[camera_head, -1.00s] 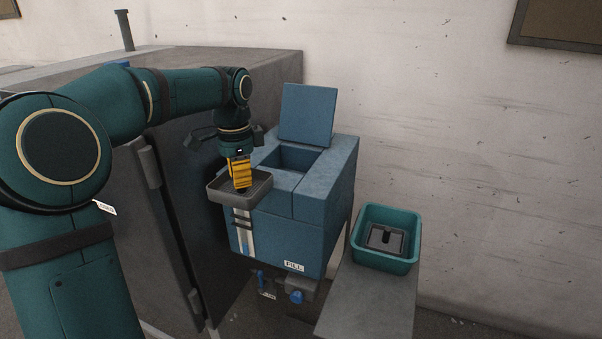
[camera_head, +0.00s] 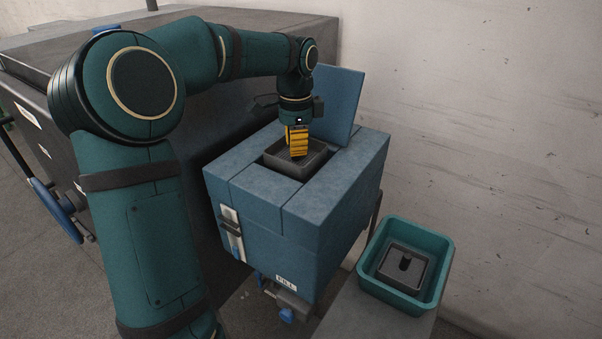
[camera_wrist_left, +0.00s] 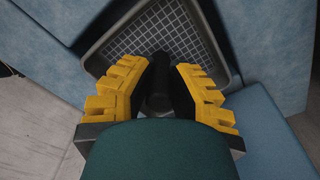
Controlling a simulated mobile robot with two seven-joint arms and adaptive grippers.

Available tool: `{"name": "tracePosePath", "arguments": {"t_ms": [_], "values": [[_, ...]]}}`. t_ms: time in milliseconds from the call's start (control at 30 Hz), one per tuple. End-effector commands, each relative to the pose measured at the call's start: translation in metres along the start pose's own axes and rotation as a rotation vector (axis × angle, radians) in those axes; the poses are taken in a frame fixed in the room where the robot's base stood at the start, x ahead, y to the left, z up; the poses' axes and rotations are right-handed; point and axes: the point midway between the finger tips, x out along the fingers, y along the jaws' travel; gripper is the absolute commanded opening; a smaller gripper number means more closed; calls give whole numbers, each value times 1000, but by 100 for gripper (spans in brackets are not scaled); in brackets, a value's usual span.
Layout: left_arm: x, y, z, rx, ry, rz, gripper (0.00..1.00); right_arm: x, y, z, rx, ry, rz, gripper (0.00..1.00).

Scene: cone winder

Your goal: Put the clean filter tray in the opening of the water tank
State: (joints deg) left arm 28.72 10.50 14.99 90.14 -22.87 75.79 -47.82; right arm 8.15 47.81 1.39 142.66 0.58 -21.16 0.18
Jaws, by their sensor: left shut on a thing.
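My left gripper (camera_head: 299,152) has yellow fingers and is shut on the dark grey filter tray (camera_head: 309,166). The tray is at the opening of the blue water tank (camera_head: 252,197), roughly level with its top; I cannot tell whether it rests on anything. In the left wrist view the tray (camera_wrist_left: 200,48) shows a pale mesh floor, and the fingers (camera_wrist_left: 158,95) close around its dark central post. The tank's blue lid (camera_head: 338,102) stands open behind the opening. My right gripper is not in view.
A teal bin (camera_head: 372,268) holding another dark tray (camera_head: 398,268) stands on a grey bench (camera_head: 345,320) right of the tank. A large grey machine (camera_head: 150,62) stands behind and left. The wall is behind the lid.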

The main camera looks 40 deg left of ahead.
Motion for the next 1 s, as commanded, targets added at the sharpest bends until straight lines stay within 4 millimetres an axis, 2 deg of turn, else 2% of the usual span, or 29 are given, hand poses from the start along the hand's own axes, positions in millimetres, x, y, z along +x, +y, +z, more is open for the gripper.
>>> {"name": "tracePosePath", "arguments": {"t_ms": [33,100,367,600,967,1000], "values": [[11,0,1,-1,-2,2,0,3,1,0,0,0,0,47],[22,0,0,0,-1,2,0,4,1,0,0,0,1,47],[42,0,0,0,1,0,0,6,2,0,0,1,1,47],[71,0,0,0,0,1,0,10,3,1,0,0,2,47],[75,0,0,0,1,-1,0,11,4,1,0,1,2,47],[74,0,0,0,1,-1,31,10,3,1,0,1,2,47]]}}
